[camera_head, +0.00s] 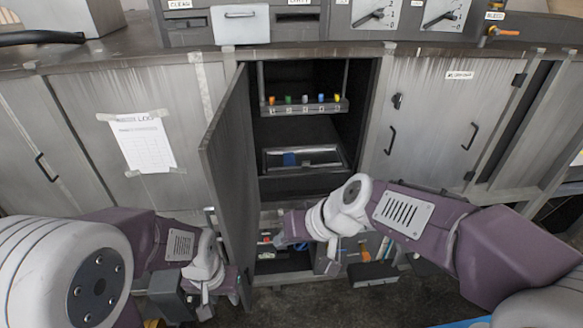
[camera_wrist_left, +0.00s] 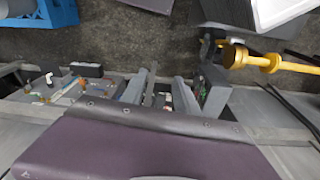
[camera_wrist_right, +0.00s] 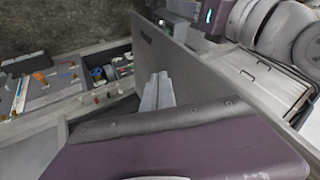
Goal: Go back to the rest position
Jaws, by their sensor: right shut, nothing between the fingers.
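My left gripper (camera_head: 178,300) is low in front of the cabinets, left of the open cabinet door (camera_head: 230,170). In the left wrist view its two fingers (camera_wrist_left: 160,92) stand apart with no object visible between them. My right gripper (camera_head: 288,230) is in front of the lower part of the open cabinet (camera_head: 310,183), right of the door. In the right wrist view its fingers (camera_wrist_right: 158,90) are together and empty, with the door panel (camera_wrist_right: 172,60) close beyond them. The right arm hides part of the lower shelf.
The cabinet holds a row of coloured knobs (camera_head: 305,108) and a dark tray (camera_head: 303,158). Below is an open drawer with small items (camera_wrist_right: 45,85). A closed cabinet door with handles (camera_head: 425,130) is on the right. A yellow bar (camera_wrist_left: 265,60) lies near the left gripper's view.

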